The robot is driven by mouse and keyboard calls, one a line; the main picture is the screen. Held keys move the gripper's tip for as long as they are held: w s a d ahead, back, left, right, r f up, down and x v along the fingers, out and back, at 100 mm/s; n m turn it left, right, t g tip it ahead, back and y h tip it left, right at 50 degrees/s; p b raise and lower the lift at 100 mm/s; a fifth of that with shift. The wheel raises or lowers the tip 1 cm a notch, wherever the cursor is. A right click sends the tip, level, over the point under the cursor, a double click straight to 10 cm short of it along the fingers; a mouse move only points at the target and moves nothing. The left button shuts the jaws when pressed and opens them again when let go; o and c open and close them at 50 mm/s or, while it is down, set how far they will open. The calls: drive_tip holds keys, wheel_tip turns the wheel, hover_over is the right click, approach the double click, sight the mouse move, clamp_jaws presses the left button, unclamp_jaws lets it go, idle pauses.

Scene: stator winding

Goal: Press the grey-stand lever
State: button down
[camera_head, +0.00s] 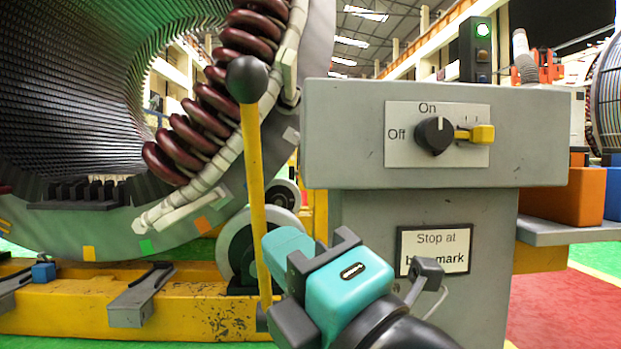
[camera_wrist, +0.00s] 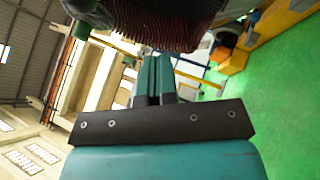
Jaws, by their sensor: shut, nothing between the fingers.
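The lever (camera_head: 256,185) is a long yellow rod with a black ball knob (camera_head: 248,79) on top. It stands nearly upright, leaning slightly left, just left of the grey stand (camera_head: 436,225). My gripper (camera_head: 280,243) is teal with a dark bracket and is low in the head view, its fingers pointing up-left at the lower half of the rod. The rod overlaps the fingertips there; I cannot tell whether they touch. In the wrist view the closed teal fingers (camera_wrist: 153,78) hold nothing. A thin yellow rod (camera_wrist: 116,48) crosses beyond them diagonally.
The stand carries a black On/Off knob (camera_head: 434,135), a yellow toggle (camera_head: 475,133) and a "Stop at … mark" label (camera_head: 434,250), partly hidden by my arm. A large stator (camera_head: 75,110) with dark red coils sits behind, on a yellow frame (camera_head: 190,310) with rollers.

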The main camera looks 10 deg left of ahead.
sight(256, 182)
drive_tip(key=p+x, duration=0.3)
drive_tip(key=d+p+x, duration=0.1)
drive_tip(key=p+x, duration=0.2)
drive_tip(key=x, duration=0.1)
drive_tip(key=w+r+p+x, duration=0.1)
drive_tip(key=p+x, duration=0.2)
drive_tip(key=shift+w, duration=0.1)
drive_tip(key=shift+w+r+p, duration=0.2)
drive_tip(key=shift+w+p, duration=0.65)
drive_tip(key=shift+p, duration=0.15)
